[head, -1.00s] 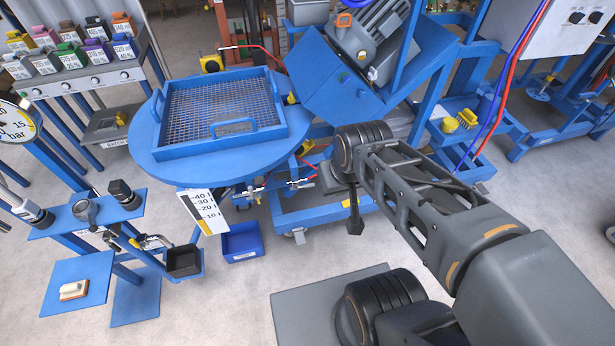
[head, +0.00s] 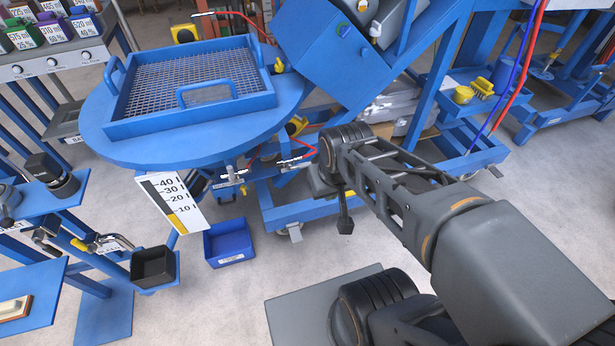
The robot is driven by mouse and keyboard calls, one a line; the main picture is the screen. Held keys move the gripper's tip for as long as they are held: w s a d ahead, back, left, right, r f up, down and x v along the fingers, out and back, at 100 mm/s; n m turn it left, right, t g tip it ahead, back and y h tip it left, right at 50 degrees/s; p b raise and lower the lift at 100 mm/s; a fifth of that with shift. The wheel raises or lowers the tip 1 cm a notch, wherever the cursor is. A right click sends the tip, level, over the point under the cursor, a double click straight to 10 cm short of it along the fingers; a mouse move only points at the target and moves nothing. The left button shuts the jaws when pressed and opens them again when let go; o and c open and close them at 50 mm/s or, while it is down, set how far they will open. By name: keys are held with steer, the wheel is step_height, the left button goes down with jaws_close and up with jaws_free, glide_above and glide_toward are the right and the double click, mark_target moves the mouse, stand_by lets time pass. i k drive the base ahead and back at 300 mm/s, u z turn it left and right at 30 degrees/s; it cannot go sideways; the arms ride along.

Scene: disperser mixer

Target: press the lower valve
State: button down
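Metal valve fittings show under the round blue table (head: 110,148): one (head: 232,175) below its right edge and another (head: 298,162) further right, near red hoses. I cannot tell for certain which is the lower valve. My gripper (head: 345,226) hangs from the end of my dark grey arm, pointing down, to the right of these fittings and apart from them in the picture. It is small and seen side-on, so its fingers cannot be told apart. Nothing shows held in it.
A blue tray with a mesh (head: 190,126) stands on the round table. A level scale (head: 172,203) hangs below it. A blue bin (head: 229,243) stands on the floor. A blue stand with a black box (head: 153,266) is at left. Open floor lies in front of the wheeled blue frame.

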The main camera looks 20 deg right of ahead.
mark_target(290, 167)
steer(key=z, duration=1.35)
steer(key=k, duration=1)
steer(key=u, duration=1.15)
steer(key=i, duration=0.5)
